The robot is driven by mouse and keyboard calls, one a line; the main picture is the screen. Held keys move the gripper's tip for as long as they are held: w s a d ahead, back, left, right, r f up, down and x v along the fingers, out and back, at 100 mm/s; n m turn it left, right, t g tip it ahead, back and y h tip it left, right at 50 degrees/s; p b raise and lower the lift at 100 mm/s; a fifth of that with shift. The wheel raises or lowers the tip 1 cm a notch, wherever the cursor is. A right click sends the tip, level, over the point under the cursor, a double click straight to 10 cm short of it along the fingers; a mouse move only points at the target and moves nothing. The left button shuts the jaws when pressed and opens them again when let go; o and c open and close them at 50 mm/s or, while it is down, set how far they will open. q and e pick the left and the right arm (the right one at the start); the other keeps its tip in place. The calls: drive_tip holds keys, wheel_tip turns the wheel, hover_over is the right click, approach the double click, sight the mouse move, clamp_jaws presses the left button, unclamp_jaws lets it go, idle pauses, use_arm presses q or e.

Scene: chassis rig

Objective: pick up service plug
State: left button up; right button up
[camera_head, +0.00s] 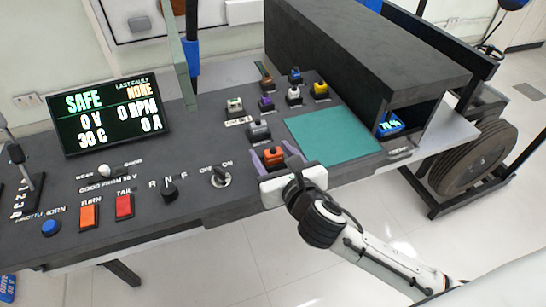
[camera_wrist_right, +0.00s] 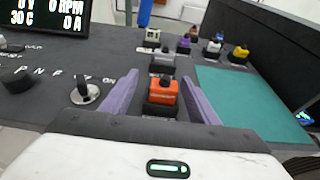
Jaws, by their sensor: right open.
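An orange plug-like block with a dark base (camera_head: 272,156), which I take to be the service plug, stands upright on the dark console. It also shows in the right wrist view (camera_wrist_right: 163,92). My right gripper (camera_head: 271,152) is open, with its two purple fingers on either side of the orange block. In the right wrist view the fingers (camera_wrist_right: 160,84) stand apart, with gaps visible on both sides of the block. The block's lower front is partly hidden by the gripper body. My left gripper is not in view.
Behind the orange block stand a grey block (camera_head: 258,130) and several coloured blocks, including a yellow one (camera_head: 320,89). A teal mat (camera_head: 335,136) lies to the right, beside a dark shelf box (camera_head: 365,50). A rotary key switch (camera_head: 221,177) sits left of the gripper.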

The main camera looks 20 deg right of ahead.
drive_tip(key=x, duration=0.5)
drive_tip(key=shift+s+d+f, duration=0.1)
drive_tip(key=shift+d, duration=0.25)
drive_tip(key=c, duration=1.1)
